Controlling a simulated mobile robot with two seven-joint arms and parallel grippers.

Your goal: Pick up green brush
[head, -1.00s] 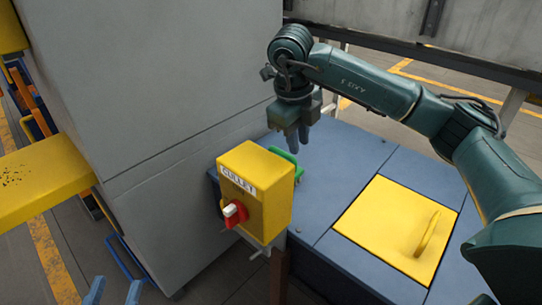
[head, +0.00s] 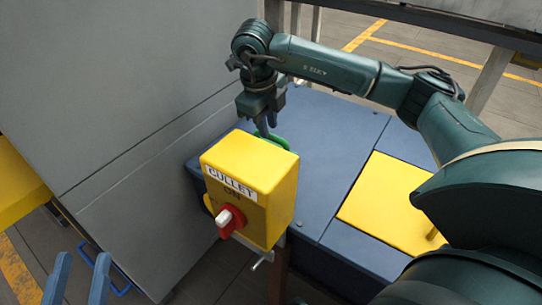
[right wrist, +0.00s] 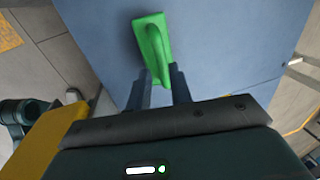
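The green brush (head: 281,142) lies on the blue table top, partly hidden behind the yellow switch box in the head view. In the right wrist view the brush (right wrist: 151,36) is ahead of my right gripper, with its near end reaching between the fingertips. My right gripper (head: 263,131) points down at the brush. Its two fingers (right wrist: 159,75) are apart on either side of the near end; I cannot tell whether they touch it. My left gripper (head: 80,262) shows at the lower left of the head view, its blue fingers apart and empty.
The yellow switch box (head: 248,170), labelled CULLET, with a red knob (head: 229,221), stands in front of the brush. A grey cabinet (head: 120,110) rises at left. A yellow panel (head: 388,205) with a handle is set in the table (head: 335,130) at right.

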